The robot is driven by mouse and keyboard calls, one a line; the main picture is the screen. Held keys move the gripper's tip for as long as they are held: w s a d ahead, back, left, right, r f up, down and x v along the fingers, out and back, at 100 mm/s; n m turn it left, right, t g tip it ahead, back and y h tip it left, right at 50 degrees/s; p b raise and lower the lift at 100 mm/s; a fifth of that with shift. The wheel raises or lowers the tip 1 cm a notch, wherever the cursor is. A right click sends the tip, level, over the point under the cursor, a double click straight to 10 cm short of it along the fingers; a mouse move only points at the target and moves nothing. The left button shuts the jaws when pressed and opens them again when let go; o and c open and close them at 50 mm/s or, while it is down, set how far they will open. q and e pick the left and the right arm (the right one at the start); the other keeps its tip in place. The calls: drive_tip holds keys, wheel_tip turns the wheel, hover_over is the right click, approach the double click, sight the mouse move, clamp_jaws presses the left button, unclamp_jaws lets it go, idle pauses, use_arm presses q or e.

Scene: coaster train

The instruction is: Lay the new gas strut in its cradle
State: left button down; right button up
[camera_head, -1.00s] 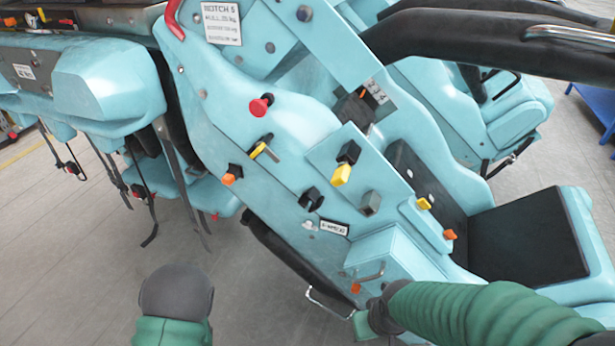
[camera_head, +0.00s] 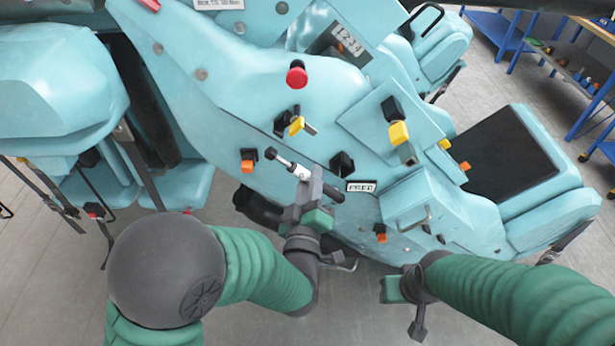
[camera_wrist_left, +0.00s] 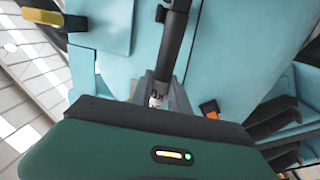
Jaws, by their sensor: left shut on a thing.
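My left gripper (camera_head: 310,200) is shut on the gas strut (camera_head: 286,163), which has a thin silver rod and a dark tube. It holds the strut slantwise in front of the turquoise car side. In the left wrist view the strut's dark tube (camera_wrist_left: 174,45) runs up from the jaws, with a pale label (camera_wrist_left: 157,96) near them. I cannot tell whether these form the cradle or touch the strut. My right gripper (camera_head: 405,290) is low and apart; its jaws are unclear.
A red knob (camera_head: 296,75), a yellow-handled latch (camera_head: 297,125) and a yellow block (camera_head: 399,133) stick out of the panel. A white label plate (camera_head: 361,186) and a metal handle (camera_head: 414,222) are right of the strut. Blue shelving (camera_head: 580,110) stands far right.

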sight(327, 185)
use_arm(q)
drive_tip(key=d, duration=0.3)
drive_tip(key=shift+d+r, duration=0.3)
drive_tip(key=shift+w+a, duration=0.1)
drive_tip(key=shift+a, duration=0.15)
drive_tip(key=a, duration=0.2)
drive_tip(key=shift+s+a+b, duration=0.3)
drive_tip(key=shift+b, duration=0.1)
drive_tip(key=shift+w+a, duration=0.5)
drive_tip(key=shift+w, duration=0.3)
drive_tip(key=shift+w+d+r+b, duration=0.1)
drive_tip(key=shift+w+d+b, duration=0.15)
drive_tip(key=shift+w, duration=0.45)
drive_tip(key=shift+w+d+f+b, duration=0.1)
drive_tip(key=shift+w+d, duration=0.2)
drive_tip(key=shift+w, duration=0.4)
drive_tip(key=shift+w+d+r+b, duration=0.1)
drive_tip(key=shift+w+d+b, duration=0.15)
drive_tip(key=shift+w, duration=0.45)
use_arm(e)
drive_tip(key=shift+w+d+f, duration=0.1)
drive_tip(key=shift+d+f, duration=0.25)
drive_tip(key=shift+f, duration=0.25)
drive_tip(key=shift+d+f, duration=0.3)
drive_tip(key=shift+f, duration=0.25)
